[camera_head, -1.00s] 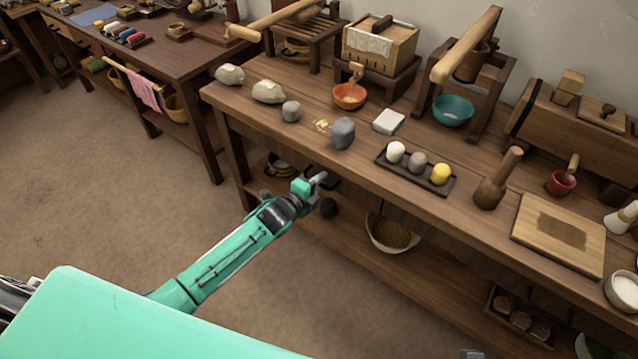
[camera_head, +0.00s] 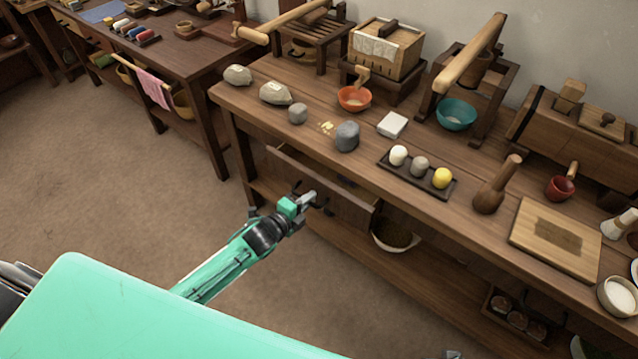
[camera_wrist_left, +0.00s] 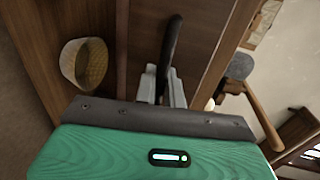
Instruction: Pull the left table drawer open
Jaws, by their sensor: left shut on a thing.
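The left table drawer (camera_head: 322,190) stands partly pulled out from under the front edge of the long wooden table (camera_head: 250,105). Its front panel faces the floor side, and some of its inside shows. My left gripper (camera_head: 310,203) is at the middle of the drawer front, shut on the dark drawer handle (camera_wrist_left: 170,48). In the left wrist view the fingers (camera_wrist_left: 164,88) sit around the handle, with the wooden drawer front behind. My right gripper is not in view.
A basket bowl (camera_head: 395,237) sits on the lower shelf. The floor (camera_head: 110,190) in front is clear.

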